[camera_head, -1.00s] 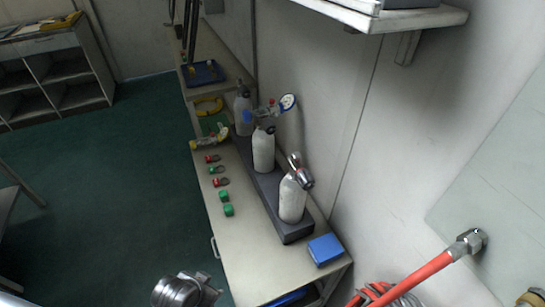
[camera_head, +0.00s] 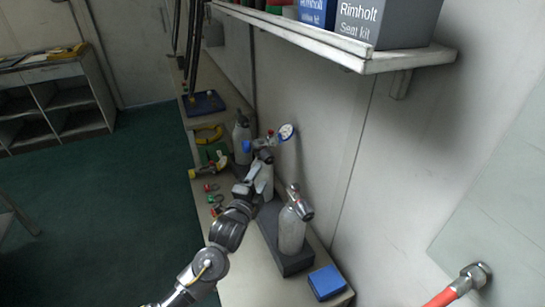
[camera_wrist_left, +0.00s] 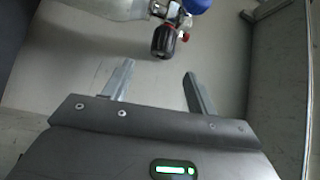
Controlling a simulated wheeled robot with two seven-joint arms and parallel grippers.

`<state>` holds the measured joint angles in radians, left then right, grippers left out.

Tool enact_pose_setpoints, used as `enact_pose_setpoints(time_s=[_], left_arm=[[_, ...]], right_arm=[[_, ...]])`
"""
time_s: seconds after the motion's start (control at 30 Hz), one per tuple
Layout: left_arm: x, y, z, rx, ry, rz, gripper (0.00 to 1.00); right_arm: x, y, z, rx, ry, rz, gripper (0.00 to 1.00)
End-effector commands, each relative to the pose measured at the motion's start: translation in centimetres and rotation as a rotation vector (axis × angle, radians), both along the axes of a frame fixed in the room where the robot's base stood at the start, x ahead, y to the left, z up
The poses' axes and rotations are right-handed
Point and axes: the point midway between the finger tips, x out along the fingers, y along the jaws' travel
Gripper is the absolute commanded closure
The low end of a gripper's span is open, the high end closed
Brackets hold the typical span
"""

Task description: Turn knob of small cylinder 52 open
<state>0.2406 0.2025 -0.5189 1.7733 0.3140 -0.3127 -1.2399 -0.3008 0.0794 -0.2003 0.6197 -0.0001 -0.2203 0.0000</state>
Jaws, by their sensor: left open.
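Several pale cylinders stand in a row on a dark stand (camera_head: 287,262) on the bench: a near one (camera_head: 292,232), a middle one (camera_head: 265,182) and a far one (camera_head: 241,138). No number is readable, so I cannot tell which is 52. My left gripper (camera_head: 260,160) is at the middle cylinder's top and partly hides it. In the left wrist view, a cylinder lies across the top with its valve, a dark round knob (camera_wrist_left: 163,42) and a blue part (camera_wrist_left: 197,5). The open, empty left gripper (camera_wrist_left: 157,72) points at the dark knob, apart from it. My right gripper is out of view.
A gauge (camera_head: 287,132) rises beside the middle cylinder. A wall shelf (camera_head: 400,61) with boxes overhangs on the right. A blue box (camera_head: 326,281) sits at the bench's near end. A red hose (camera_head: 453,292) is at lower right. Small red and green items lie left of the stand.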

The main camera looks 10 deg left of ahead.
Motion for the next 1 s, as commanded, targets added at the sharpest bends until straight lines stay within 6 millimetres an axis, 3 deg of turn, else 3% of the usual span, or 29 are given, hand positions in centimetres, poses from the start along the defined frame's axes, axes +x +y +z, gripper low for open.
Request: enact_pose_setpoints(time_s=[0.27, 0.7, 1.0], left_arm=[[1.2, -0.3, 0.4, 0.011, -0.014, 0.000, 0.42], [8.7, -1.7, 1.0, 0.007, -0.010, 0.000, 0.42], [10.7, -2.1, 1.1, 0.007, -0.010, 0.000, 0.42]], right_arm=[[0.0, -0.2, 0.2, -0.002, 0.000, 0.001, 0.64], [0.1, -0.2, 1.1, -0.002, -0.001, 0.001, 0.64], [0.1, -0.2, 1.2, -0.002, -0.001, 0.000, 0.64]])
